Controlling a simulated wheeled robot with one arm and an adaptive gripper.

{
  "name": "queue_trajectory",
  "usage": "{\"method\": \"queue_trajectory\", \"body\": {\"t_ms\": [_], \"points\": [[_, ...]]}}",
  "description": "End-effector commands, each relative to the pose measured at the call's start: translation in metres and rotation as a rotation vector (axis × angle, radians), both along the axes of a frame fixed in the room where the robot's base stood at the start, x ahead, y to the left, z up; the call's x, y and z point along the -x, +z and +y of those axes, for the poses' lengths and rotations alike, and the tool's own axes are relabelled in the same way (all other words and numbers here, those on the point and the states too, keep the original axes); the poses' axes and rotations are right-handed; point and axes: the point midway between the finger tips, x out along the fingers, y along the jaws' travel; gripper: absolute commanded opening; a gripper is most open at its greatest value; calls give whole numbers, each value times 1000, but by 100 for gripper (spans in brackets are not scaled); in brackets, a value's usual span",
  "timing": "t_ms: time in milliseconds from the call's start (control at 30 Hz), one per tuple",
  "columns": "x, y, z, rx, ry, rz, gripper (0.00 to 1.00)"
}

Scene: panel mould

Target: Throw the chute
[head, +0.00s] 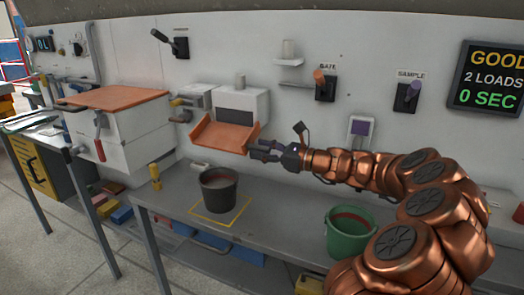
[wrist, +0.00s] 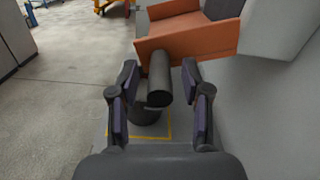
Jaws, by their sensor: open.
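The chute (head: 222,137) is an orange tray hinged or fixed on a white wall box; its near edge also shows in the wrist view (wrist: 190,42). A dark cylindrical handle (wrist: 160,82) sticks out from the chute toward me in the wrist view. My gripper (head: 265,150) is at the right end of the chute in the head view. In the wrist view my gripper (wrist: 160,78) is open, one finger on each side of the handle; I see gaps on both sides. In the head view the handle is hidden or too small to tell.
A green bucket (head: 350,232) stands to the right. A display (head: 490,78) reads GOOD.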

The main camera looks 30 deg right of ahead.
Motion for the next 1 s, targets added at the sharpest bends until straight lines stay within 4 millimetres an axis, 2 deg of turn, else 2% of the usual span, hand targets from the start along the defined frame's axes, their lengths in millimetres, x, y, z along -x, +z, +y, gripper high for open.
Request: {"method": "queue_trajectory", "body": {"t_ms": [100,567,1000], "points": [[0,0,0,0,0,0,46],[0,0,0,0,0,0,0],[0,0,0,0,0,0,0]]}}
